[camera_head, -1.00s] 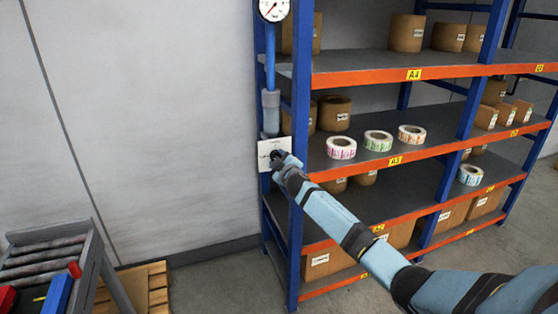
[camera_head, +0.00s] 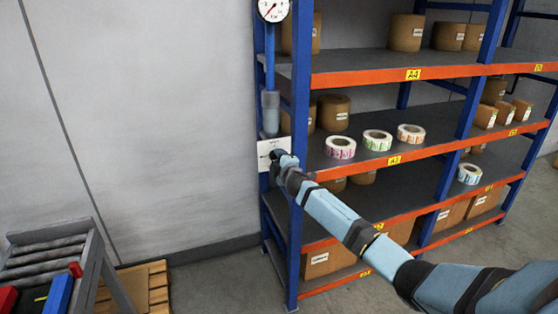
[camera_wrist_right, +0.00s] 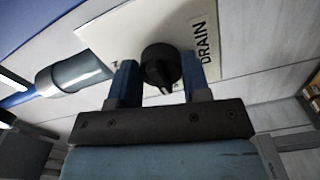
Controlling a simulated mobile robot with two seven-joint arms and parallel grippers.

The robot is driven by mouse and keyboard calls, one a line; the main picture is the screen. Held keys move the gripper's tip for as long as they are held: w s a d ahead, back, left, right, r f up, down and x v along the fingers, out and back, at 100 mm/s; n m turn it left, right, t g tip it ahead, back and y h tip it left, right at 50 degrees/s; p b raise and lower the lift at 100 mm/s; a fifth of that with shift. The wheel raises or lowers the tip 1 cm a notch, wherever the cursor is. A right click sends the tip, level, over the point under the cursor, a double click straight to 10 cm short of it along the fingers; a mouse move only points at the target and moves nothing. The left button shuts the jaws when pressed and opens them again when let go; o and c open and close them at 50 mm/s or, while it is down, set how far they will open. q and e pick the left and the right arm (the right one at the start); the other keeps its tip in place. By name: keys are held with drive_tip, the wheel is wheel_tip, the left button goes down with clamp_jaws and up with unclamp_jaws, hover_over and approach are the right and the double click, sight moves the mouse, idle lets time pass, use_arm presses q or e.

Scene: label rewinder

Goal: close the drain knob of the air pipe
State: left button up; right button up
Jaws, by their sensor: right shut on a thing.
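The drain knob (camera_wrist_right: 161,68) is black and round with a pointer ridge. It sits on a white plate (camera_wrist_right: 110,40) marked DRAIN, which also shows in the head view (camera_head: 268,147). My right gripper (camera_wrist_right: 160,80) has its two blue fingers on either side of the knob and is shut on it. In the head view my right gripper (camera_head: 281,155) covers most of the knob. The blue air pipe (camera_head: 270,70) runs down to a grey-blue cylinder (camera_head: 270,112) above the plate. My left gripper is not in view.
A round pressure gauge (camera_head: 273,9) is on the pipe above. A blue and orange rack (camera_head: 395,158) with boxes and label rolls stands right beside the plate. A roller stand (camera_head: 45,258) and a wooden pallet (camera_head: 150,285) are at lower left.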

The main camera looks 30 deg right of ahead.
drive_tip(key=o, duration=0.9)
drive_tip(key=v, duration=1.4)
drive_tip(key=shift+w, duration=0.1)
